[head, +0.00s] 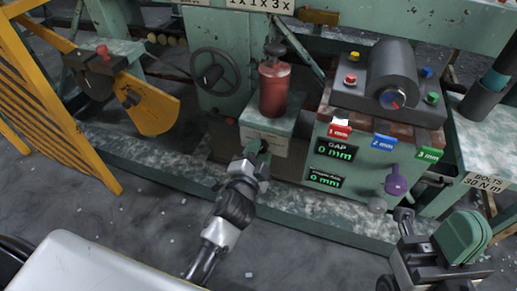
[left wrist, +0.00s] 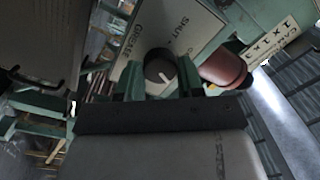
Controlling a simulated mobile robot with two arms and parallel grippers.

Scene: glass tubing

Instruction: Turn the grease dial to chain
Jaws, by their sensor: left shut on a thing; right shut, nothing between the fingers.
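The grease dial (left wrist: 160,70) is a dark round knob with a white pointer mark, on a pale plate (left wrist: 203,32) lettered GREASE and SHUT in the left wrist view. The pointer slants to the lower right there. No chain label can be made out. My left gripper (left wrist: 160,86) is shut on the dial, one green finger on each side. In the head view my left gripper (head: 260,148) is at the front of the pale box (head: 283,137) under the red grease cylinder (head: 273,90) and hides the dial. My right gripper (head: 403,215) is shut and empty at the lower right.
Right of the dial stands a console with a GAP display (head: 336,150), coloured buttons and a purple knob (head: 396,183). A handwheel (head: 214,80) is at the left. A yellow guard (head: 45,100) stands further left. The floor in front is mostly clear.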

